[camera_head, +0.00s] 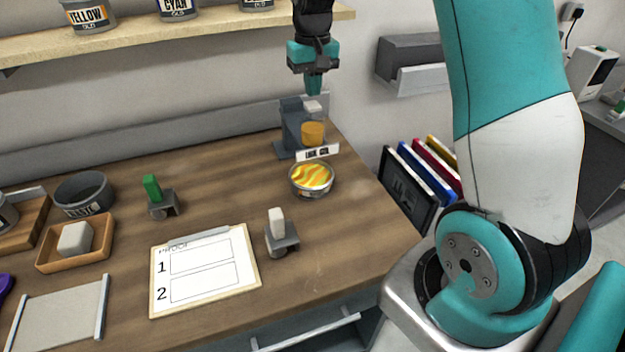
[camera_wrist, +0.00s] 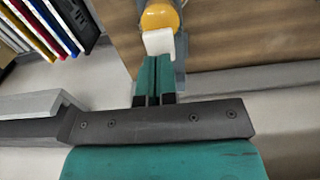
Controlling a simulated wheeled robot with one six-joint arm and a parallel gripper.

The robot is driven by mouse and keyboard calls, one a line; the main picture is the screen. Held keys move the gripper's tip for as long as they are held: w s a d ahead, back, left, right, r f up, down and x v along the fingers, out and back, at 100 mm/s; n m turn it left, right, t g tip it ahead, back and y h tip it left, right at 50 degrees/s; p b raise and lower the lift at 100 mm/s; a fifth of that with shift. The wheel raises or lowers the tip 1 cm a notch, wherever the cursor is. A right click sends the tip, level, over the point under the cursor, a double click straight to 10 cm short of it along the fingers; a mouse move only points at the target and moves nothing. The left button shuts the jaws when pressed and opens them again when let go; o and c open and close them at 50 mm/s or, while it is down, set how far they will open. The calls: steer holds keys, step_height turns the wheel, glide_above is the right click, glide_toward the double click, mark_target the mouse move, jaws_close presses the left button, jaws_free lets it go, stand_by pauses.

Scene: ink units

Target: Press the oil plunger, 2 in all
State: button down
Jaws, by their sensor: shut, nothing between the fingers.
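The oil dispenser (camera_head: 289,131) stands at the back right of the wooden table, a grey stand holding a bottle of amber oil (camera_head: 312,132) with a pale plunger (camera_head: 312,107) on top. A label plate stands at its foot. My gripper (camera_head: 314,92) points down just above the plunger, fingers shut and empty. In the wrist view the shut fingertips (camera_wrist: 154,62) are close to the white plunger (camera_wrist: 158,41), with the amber bottle (camera_wrist: 160,16) beyond it. I cannot tell whether the fingertips touch the plunger.
A tin with yellow and orange swirls (camera_head: 312,179) stands in front of the dispenser. A clipboard (camera_head: 204,270), a white-handled tool (camera_head: 279,234) and a green-handled one (camera_head: 158,197) lie nearer. A shelf (camera_head: 150,38) with ink tins hangs at the upper left.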

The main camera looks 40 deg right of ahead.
mark_target(313, 104)
steer(key=shift+f, duration=0.15)
stand_by(0.3)
steer(key=shift+f+b, duration=1)
steer(key=shift+f, duration=0.6)
steer(key=shift+r, duration=0.1)
steer(key=shift+r+p, duration=1.65)
steer(key=shift+r, duration=0.15)
step_height(313, 104, up, 6)
steer(key=p, duration=0.5)
